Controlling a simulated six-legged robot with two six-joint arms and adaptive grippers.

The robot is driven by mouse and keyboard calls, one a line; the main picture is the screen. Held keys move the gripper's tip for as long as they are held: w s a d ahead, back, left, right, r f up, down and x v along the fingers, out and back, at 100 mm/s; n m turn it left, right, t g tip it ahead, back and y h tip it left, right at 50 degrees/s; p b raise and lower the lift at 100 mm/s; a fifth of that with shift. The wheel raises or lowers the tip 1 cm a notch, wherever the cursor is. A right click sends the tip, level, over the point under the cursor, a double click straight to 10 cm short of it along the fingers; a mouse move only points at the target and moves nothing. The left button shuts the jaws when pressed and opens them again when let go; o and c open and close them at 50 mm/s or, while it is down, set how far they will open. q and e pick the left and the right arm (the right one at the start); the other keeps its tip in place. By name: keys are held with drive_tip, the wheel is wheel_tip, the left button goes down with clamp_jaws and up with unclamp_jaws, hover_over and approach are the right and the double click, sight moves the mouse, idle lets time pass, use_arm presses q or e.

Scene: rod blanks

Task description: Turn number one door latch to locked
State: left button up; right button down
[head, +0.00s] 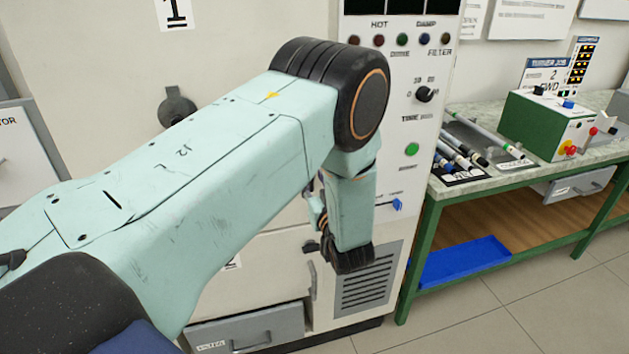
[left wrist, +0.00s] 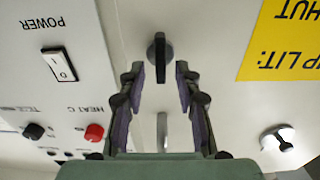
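The number one door (head: 90,60) is the large pale panel under the "1" sign (head: 175,12) in the head view. A dark latch knob (left wrist: 159,50) shows in the left wrist view, its bar upright in the picture, with a silver handle (left wrist: 162,130) near it. In the head view my left arm hides this spot. My left gripper (left wrist: 160,76) is open, its purple-padded fingers either side of the knob's line and empty. No contact shows; I cannot tell the gap in depth. The fingertips are hidden in the head view, and my right gripper is in neither view.
A control panel (head: 430,60) with knobs and lamps stands right of the door.

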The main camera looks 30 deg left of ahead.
use_arm(q)
drive_tip(key=shift+w+a+f, duration=0.15)
drive_tip(key=shift+a+f, duration=0.05)
drive_tip(key=shift+a, duration=0.2)
drive_tip(key=shift+d+r, duration=0.15)
drive_tip(key=shift+d, duration=0.1)
drive_tip(key=c, duration=0.4)
drive_tip(key=shift+a, duration=0.1)
clamp_jaws()
